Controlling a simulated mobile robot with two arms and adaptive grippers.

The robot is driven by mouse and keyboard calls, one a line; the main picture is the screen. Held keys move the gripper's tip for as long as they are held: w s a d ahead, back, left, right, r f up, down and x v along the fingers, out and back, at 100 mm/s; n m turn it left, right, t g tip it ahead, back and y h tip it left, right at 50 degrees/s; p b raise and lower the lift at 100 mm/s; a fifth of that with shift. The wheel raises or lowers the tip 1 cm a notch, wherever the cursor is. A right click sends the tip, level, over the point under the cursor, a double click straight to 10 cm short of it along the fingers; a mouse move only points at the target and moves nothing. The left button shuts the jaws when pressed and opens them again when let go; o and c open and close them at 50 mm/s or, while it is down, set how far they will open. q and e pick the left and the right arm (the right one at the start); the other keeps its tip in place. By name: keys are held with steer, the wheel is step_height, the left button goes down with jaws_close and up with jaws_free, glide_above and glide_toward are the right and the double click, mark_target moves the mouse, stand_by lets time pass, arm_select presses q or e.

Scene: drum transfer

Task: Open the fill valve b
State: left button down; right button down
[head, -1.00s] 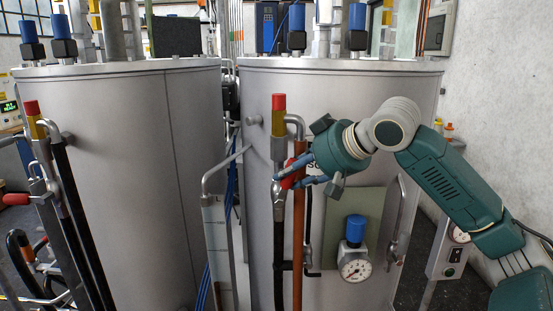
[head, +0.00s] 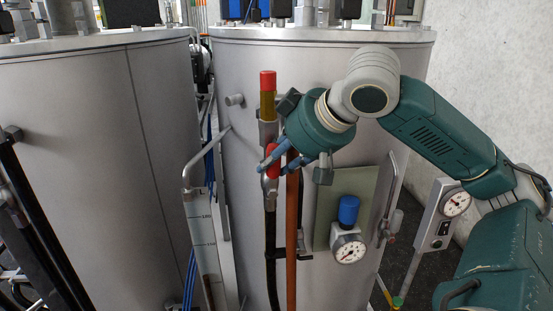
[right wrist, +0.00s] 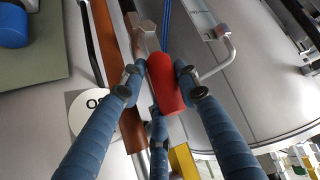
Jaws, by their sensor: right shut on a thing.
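The valve's red handle (head: 272,160) sits on the pipe at the front of the right-hand tank, below a red and yellow cap (head: 267,95). My right gripper (head: 274,167) is at this handle, its blue fingers reaching in from the right. The right wrist view shows the red handle (right wrist: 164,86) between the fingers of my right gripper (right wrist: 160,92), one on each side and a third below. The gripper is shut on the handle. The handle stands nearly upright, roughly along the pipe. The fingers partly hide the valve body. My left gripper is not in view.
An orange-brown pipe (head: 292,225) runs close beside the valve. A round pressure gauge (head: 348,248) with a blue cap (head: 348,210) is to the lower right. A bent grey pipe (head: 205,155) and a level scale (head: 203,245) stand to the left. Another tank (head: 90,170) fills the left.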

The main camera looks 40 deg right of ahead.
steer(key=c, duration=1.2)
jaws_free()
steer(key=shift+w+a+r, duration=0.1)
steer(key=shift+w+r, duration=0.05)
steer(key=shift+w+a, duration=0.1)
steer(key=shift+a, duration=0.05)
steer(key=shift+s+r, duration=0.25)
steer(key=shift+s, duration=0.15)
steer(key=v, duration=1.1)
